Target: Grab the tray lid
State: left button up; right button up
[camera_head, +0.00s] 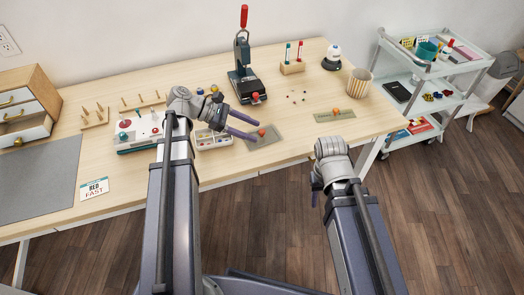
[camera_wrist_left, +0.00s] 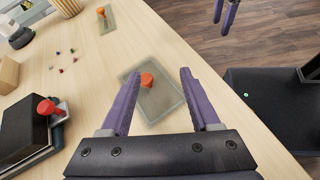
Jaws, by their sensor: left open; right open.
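A flat, see-through grey-green lid with an orange knob lies on the table beside the compartment tray (camera_head: 213,139). This lid (camera_head: 262,140) is partly covered by my left gripper in the head view. In the left wrist view the lid (camera_wrist_left: 160,104) lies between and beyond the fingers, its orange knob (camera_wrist_left: 147,79) nearer the left finger. My left gripper (camera_head: 256,129) is open and empty, above the lid; its fingers (camera_wrist_left: 157,72) do not touch the knob. My right gripper (camera_head: 316,190) is open, off the table's front edge and away from the lid.
A second similar lid (camera_head: 334,116) lies to the right. A black press (camera_head: 246,80) with a red handle stands behind. A striped cup (camera_head: 357,87) and small beads are further back.

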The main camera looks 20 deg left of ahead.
aim_at(261, 131)
pick_arm(q)
jog(key=a+n, duration=0.1)
jog(key=a+n+t+b, duration=0.1)
jog(key=a, duration=0.1)
jog(key=shift+w+f+h, duration=0.1)
jog(key=shift+w+h, duration=0.3)
jog(key=shift+a+r+t, duration=0.25)
jog(key=shift+a+t, duration=0.05)
jog(key=shift+b+x, duration=0.5)
jog(key=shift+x, duration=0.5)
jog(key=shift+w+d+f, duration=0.1)
jog(key=shift+d+f, duration=0.05)
jog(key=shift+d, duration=0.2)
jog(key=shift+w+d+f+b, duration=0.1)
jog(key=shift+d+f+b, duration=0.2)
jog(key=shift+b, duration=0.1)
jog(key=b+x, duration=0.2)
jog(key=x, duration=0.2)
jog(key=shift+w+d+f, duration=0.1)
jog(key=shift+w+f, duration=0.1)
pick_arm(e)
notch_tip(261, 131, down, 6)
jog(key=shift+r, duration=0.1)
pick_arm(q)
grip_shut()
